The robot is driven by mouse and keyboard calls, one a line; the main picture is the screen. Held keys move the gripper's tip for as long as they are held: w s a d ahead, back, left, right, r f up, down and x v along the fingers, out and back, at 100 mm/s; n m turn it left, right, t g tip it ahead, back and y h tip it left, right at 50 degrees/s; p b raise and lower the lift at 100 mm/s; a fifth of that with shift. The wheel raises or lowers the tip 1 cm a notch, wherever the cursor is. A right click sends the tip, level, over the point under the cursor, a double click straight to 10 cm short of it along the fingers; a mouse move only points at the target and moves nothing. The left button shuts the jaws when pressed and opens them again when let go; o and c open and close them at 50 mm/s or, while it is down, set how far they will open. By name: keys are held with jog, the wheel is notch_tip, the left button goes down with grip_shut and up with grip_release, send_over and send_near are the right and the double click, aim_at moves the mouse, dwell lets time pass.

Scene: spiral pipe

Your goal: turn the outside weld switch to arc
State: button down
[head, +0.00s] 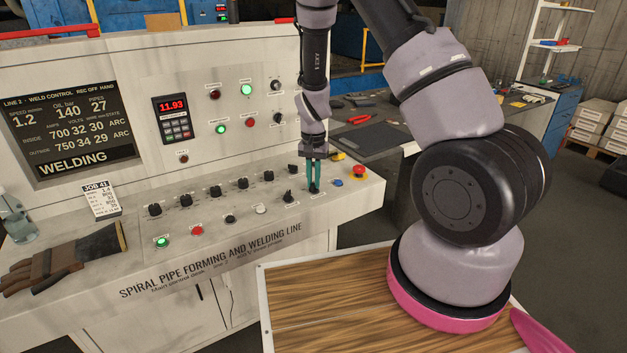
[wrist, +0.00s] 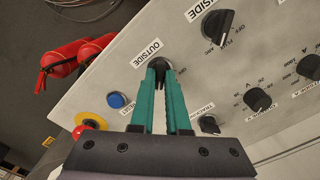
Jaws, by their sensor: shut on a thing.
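The outside weld switch is a black knob (wrist: 158,64) under an OUTSIDE label in the wrist view. My gripper (wrist: 160,75) has its green fingers shut on this knob from both sides. The fingers hide most of the knob, so I cannot read its pointer position. In the head view my gripper (head: 314,189) reaches down to the right part of the sloping desk. The INSIDE switch (wrist: 217,27) is beside it, apart from the fingers. The screen (head: 70,125) shows INSIDE and OUTSIDE rows, both ending in ARC, and WELDING below.
A blue button (head: 338,183) and a red emergency stop (head: 359,171) sit just right of my gripper. Another black knob (head: 293,168) is close on the left. Several knobs and lit buttons fill the desk leftward. A glove (head: 65,262) lies at the far left.

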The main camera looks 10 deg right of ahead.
dwell(0.3)
jog(key=c, duration=0.9)
grip_release()
notch_tip(320, 180, up, 11)
